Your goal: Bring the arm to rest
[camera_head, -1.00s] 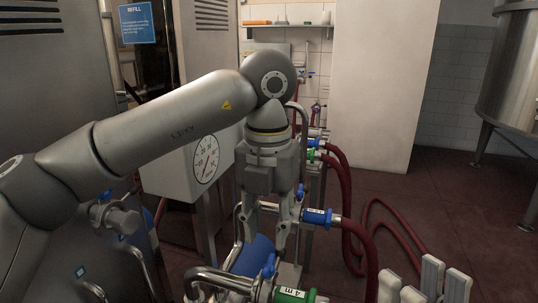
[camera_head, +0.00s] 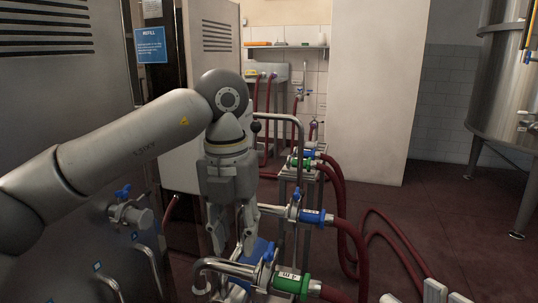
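My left arm comes in from the left and bends down at a round joint. Its gripper (camera_head: 232,246) points downward with its two fingers apart and nothing seen between them. It hangs left of the pump pipework, in front of a blue pump body (camera_head: 262,250) that it partly covers; contact cannot be judged. Just right of it are a blue hose coupling (camera_head: 314,217) and a green coupling (camera_head: 291,284) with a label. My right gripper is not seen.
Red hoses (camera_head: 352,240) run over the dark red floor at the right. A steel tank (camera_head: 500,95) stands far right. Steel cabinets with valves and pipe handles (camera_head: 132,212) fill the left. Pale upright pieces (camera_head: 434,291) show at the lower right edge.

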